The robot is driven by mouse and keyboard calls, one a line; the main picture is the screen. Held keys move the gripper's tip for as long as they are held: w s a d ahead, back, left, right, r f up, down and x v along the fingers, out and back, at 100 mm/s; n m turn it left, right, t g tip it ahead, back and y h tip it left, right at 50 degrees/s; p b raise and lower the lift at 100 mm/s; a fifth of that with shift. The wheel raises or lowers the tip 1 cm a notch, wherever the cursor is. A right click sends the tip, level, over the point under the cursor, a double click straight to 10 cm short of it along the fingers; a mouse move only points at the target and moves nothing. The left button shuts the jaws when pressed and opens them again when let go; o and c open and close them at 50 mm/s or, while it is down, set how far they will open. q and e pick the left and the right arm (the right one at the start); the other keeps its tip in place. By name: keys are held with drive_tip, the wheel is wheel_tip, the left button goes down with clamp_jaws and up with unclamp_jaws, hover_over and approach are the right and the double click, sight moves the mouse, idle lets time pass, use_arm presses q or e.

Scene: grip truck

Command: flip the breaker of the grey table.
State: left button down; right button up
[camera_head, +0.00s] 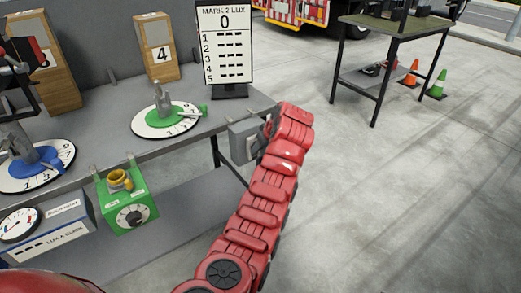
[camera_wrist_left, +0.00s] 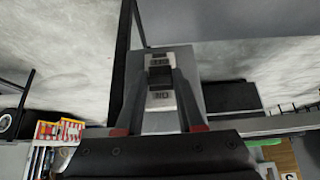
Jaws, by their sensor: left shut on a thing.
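The breaker is a grey box (camera_head: 241,140) on the right end of the grey table (camera_head: 232,108). In the left wrist view the breaker box (camera_wrist_left: 205,65) fills the middle, with a small dark switch (camera_wrist_left: 159,76) between light labels above and below it. My left gripper (camera_head: 266,133) is at the right face of the breaker, largely hidden by my red arm in the head view. In the left wrist view its two dark fingers (camera_wrist_left: 159,72) close in on both sides of the switch. The switch's exact position is hard to tell. My right gripper is not seen.
On the table are a green dial (camera_head: 150,125), a blue dial (camera_head: 60,160) and a score board (camera_head: 224,45). A green box (camera_head: 128,203) hangs on the front edge. Another table (camera_head: 395,32) and cones (camera_head: 438,85) stand behind. The floor to the right is clear.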

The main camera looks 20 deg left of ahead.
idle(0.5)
use_arm(q)
drive_tip(key=c, duration=0.5)
unclamp_jaws()
drive_tip(key=p+v, duration=0.1)
drive_tip(key=v, duration=0.7)
drive_tip(key=p+v, duration=0.1)
drive_tip(key=v, duration=0.8)
drive_tip(key=shift+w+a+r, duration=0.15)
drive_tip(key=shift+r, duration=0.25)
